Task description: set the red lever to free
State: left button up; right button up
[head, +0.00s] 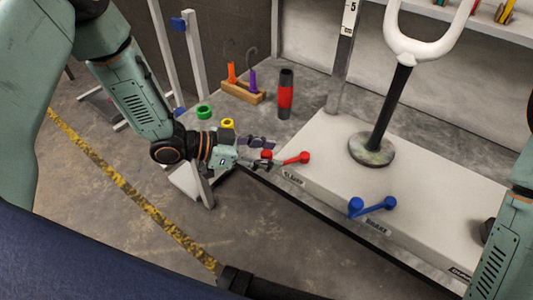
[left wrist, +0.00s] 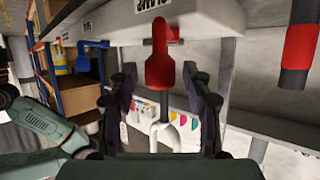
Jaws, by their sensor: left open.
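The red lever (head: 296,158) is on the front left edge of the pale bench block, above a small label (head: 293,178) too small to read here. My left gripper (head: 268,159) is at the lever's left end, with its jaws apart. In the left wrist view the red lever (left wrist: 160,68) shows between the two open fingers (left wrist: 160,105), apart from both as far as I can tell. A label plate is partly seen behind it. My right arm shows at the right edge of the head view; its gripper is not clearly seen.
A blue lever (head: 374,206) sits further right on the bench block (head: 330,185). A white fork on a black post (head: 394,100) stands behind. A red and black cylinder (head: 286,95) and a wooden holder (head: 244,93) stand at the back left. A yellow-black floor stripe (head: 130,190) runs below.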

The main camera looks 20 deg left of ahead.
pick_arm(q)
grip_shut()
dwell(0.4)
